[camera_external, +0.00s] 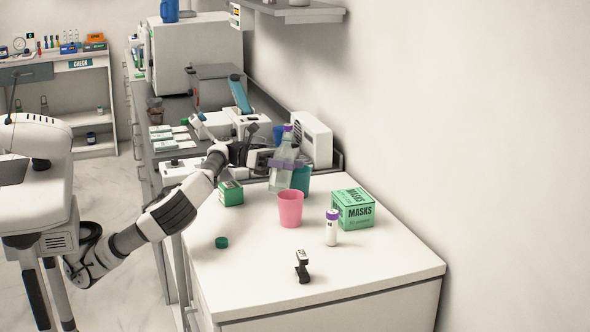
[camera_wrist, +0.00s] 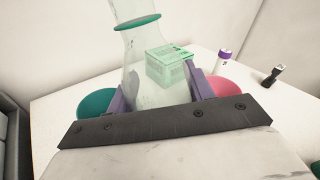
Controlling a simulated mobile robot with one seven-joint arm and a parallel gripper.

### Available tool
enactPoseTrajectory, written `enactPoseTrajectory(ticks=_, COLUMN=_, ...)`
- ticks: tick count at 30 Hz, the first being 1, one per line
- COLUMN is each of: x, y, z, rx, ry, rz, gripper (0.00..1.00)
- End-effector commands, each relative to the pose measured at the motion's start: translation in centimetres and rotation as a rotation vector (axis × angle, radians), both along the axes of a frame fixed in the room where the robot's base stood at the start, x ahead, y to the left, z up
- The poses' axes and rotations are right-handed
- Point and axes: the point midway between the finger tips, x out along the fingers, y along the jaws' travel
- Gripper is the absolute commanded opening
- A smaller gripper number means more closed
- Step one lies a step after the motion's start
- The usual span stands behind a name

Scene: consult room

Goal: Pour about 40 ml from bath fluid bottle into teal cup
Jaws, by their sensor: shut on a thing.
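A clear bottle (camera_external: 283,169) with a purple band near its top stands nearly upright in my gripper (camera_external: 284,163). My gripper's purple fingers are shut on its body. In the wrist view the bottle (camera_wrist: 143,70) is see-through, with a green ring around it, and the fingers of my gripper (camera_wrist: 160,95) press on both sides. The teal cup (camera_external: 302,179) stands on the white counter just behind and right of the bottle, partly hidden by it. In the wrist view the teal cup (camera_wrist: 96,103) is at the left, partly covered by my gripper. I cannot tell the fluid level.
A pink cup (camera_external: 290,208) stands in front of the teal cup. A green masks box (camera_external: 354,208), a purple-capped white bottle (camera_external: 332,228) and a small black object (camera_external: 302,267) are to the right and front. A green cap (camera_external: 221,242) lies on the counter (camera_external: 350,277), whose front is mostly clear.

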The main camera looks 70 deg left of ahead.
Motion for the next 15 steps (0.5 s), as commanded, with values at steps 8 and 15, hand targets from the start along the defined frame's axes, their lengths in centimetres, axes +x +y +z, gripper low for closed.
enactPoseTrajectory(ticks=8, x=0.0, y=-0.1, z=-1.4, rx=0.052, ry=-0.071, rz=-0.001, gripper=0.25)
enactPoseTrajectory(ticks=15, x=-0.1, y=-0.2, z=1.7, rx=0.107, ry=-0.148, rz=-0.002, gripper=0.25)
